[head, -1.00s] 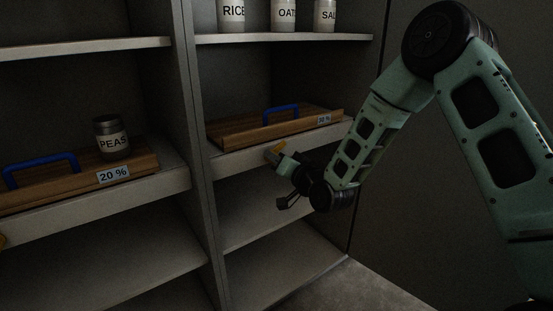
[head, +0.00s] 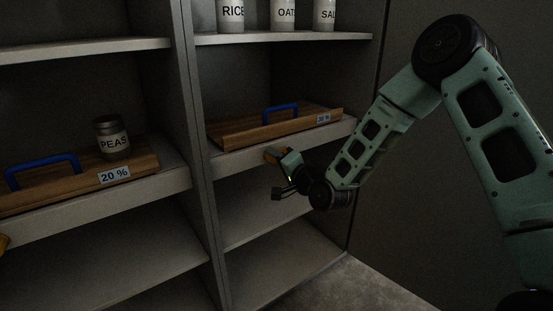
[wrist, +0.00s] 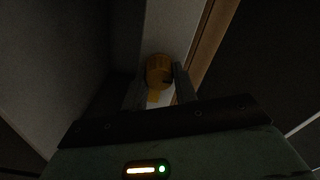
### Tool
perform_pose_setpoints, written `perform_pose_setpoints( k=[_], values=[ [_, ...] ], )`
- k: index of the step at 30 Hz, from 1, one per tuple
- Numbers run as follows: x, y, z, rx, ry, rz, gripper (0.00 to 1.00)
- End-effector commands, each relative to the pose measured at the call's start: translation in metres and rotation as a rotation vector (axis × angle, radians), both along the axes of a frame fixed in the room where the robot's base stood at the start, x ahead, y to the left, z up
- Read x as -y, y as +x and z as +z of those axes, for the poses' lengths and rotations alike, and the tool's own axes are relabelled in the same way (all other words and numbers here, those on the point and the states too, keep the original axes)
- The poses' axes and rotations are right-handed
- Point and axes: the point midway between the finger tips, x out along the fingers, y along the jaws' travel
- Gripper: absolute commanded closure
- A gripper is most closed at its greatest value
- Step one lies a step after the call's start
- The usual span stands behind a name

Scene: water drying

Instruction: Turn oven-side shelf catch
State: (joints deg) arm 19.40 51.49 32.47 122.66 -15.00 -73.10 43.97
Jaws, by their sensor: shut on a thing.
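The shelf catch is a small orange-yellow knob (head: 271,155) on the front edge of the right bay's middle shelf, below a wooden board. In the wrist view the catch (wrist: 158,72) sits between my two fingers, with a small tab pointing toward me. My gripper (wrist: 160,88) is shut on the catch. In the head view my gripper (head: 280,161) reaches the shelf edge from the lower right and partly hides the catch.
A wooden board (head: 245,136) with a blue handle and a blurred percent label lies on that shelf. The left bay holds another board (head: 40,194) marked 20 % and a PEAS jar (head: 111,139). RICE, OATS and SALT jars stand above. The lower shelves (head: 255,209) are empty.

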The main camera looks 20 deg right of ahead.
Motion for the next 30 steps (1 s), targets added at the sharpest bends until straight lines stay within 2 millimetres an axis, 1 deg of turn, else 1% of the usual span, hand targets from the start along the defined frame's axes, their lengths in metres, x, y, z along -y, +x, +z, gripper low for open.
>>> perform_pose_setpoints(
  k=[8,9,11,12,20,23,26,30],
  values=[
    [0.001,0.0,0.0,0.002,-0.001,-0.003,0.94],
    [0.001,0.0,0.0,0.002,-0.001,-0.003,0.69],
    [0.001,0.0,0.0,0.002,-0.001,-0.003,0.52],
    [0.001,0.0,0.0,0.002,-0.001,-0.003,0.5],
    [0.001,0.0,0.0,0.001,-0.001,-0.001,0.5],
    [0.003,-0.006,0.0,0.0,-0.001,-0.001,0.5],
    [0.007,-0.018,0.0,-0.002,-0.002,-0.001,0.5],
    [0.016,-0.046,0.0,-0.003,-0.001,-0.002,0.5]
  ],
)
